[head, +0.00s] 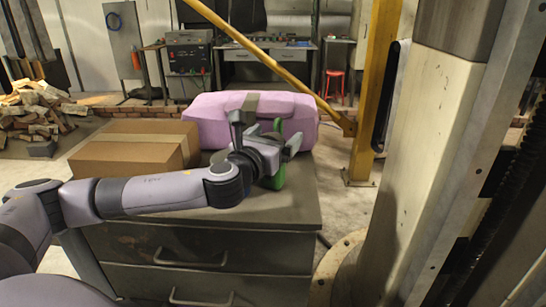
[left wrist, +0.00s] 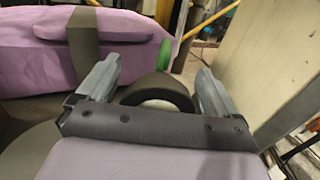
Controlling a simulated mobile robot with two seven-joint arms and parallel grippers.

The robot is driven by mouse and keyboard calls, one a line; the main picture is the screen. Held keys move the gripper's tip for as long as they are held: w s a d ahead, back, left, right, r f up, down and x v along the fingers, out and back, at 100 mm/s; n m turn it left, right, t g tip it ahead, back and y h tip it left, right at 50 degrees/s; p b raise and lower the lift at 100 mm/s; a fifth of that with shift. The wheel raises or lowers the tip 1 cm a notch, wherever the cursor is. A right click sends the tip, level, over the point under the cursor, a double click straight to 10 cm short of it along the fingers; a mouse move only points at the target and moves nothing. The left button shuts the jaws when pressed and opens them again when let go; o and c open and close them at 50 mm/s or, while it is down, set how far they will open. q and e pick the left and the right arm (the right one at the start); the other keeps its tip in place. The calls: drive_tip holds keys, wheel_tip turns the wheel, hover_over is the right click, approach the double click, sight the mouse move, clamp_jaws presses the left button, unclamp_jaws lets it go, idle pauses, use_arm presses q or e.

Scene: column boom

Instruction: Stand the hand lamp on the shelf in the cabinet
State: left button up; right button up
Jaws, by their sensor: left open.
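The hand lamp (head: 277,178) shows as green parts above and below my left gripper (head: 266,143), on the dark top of the drawer unit. My gripper and wrist hide its middle. In the left wrist view, a green part of the lamp (left wrist: 165,54) shows beyond the fingers. A dark rounded rim with a pale disc, seemingly part of the lamp, lies between the two fingers of my left gripper (left wrist: 156,88). The fingers are spread, with gaps beside the rim. I see no open cabinet shelf. My right gripper is not in view.
The drawer unit (head: 215,254) bears a cardboard box (head: 130,155) at left and a pink strapped case (head: 212,112) behind the lamp. A yellow post (head: 374,95) and a thick pale column (head: 430,130) stand at right. A log pile (head: 38,115) lies far left.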

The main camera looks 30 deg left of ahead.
use_arm(q)
drive_tip(key=shift+w+a, duration=0.1)
drive_tip(key=shift+w, duration=0.5)
drive_tip(key=shift+c, duration=0.3)
drive_tip(key=c, duration=1)
drive_tip(key=shift+c, duration=1.4)
drive_tip(key=shift+r, duration=0.15)
